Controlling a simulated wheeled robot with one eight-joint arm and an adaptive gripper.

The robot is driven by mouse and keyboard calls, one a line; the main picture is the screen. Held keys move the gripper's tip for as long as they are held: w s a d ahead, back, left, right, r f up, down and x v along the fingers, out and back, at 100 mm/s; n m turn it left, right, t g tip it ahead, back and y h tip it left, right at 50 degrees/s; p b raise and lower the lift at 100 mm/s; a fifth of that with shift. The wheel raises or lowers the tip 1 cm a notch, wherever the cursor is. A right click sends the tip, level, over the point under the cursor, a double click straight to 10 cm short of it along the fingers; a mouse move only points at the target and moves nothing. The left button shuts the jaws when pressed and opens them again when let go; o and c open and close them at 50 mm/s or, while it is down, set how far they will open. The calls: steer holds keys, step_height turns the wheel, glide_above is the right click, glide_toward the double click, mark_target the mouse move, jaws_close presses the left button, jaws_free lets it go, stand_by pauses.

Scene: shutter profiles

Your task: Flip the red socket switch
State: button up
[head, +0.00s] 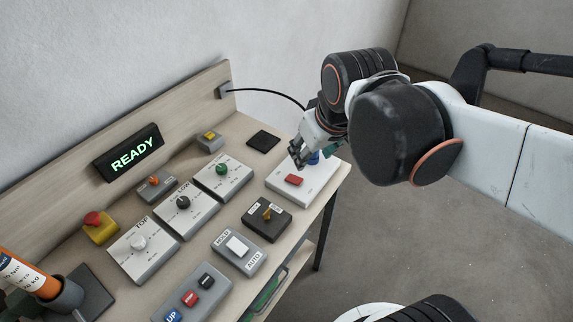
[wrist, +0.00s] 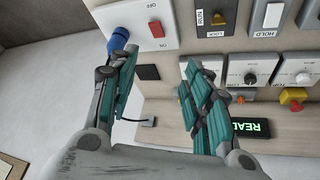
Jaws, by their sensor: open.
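The red socket switch (head: 294,180) sits on a white socket box at the right end of the bench in the head view. In the wrist view the red switch (wrist: 156,29) is near the top, with an OFF label beside it. A blue plug (wrist: 119,40) stands on the same white box, left of the switch. My gripper (head: 297,157) is open and empty, above the far side of the box and close to the blue plug. In the wrist view its two teal-padded fingers (wrist: 158,90) are spread, with the switch beyond them. Any contact with the plug cannot be told.
The bench holds several control boxes, including a green-knob box (head: 221,170), a yellow-lever box (head: 267,214) and a HOLD/AUTO rocker (head: 237,245). A black square pad (head: 263,140) lies behind. A READY display (head: 133,154) stands at the back board. A black cable (head: 268,93) runs from the back board toward my gripper.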

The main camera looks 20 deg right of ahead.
steer(key=w+f+n+g, duration=0.2)
steer(key=w, duration=0.5)
steer(key=n+g+p, duration=0.1)
steer(key=n+g, duration=0.2)
glide_above(289, 177)
step_height(289, 177, down, 5)
step_height(289, 177, down, 14)
steer(key=b, duration=0.4)
steer(key=shift+w, duration=0.1)
steer(key=c, duration=1.1)
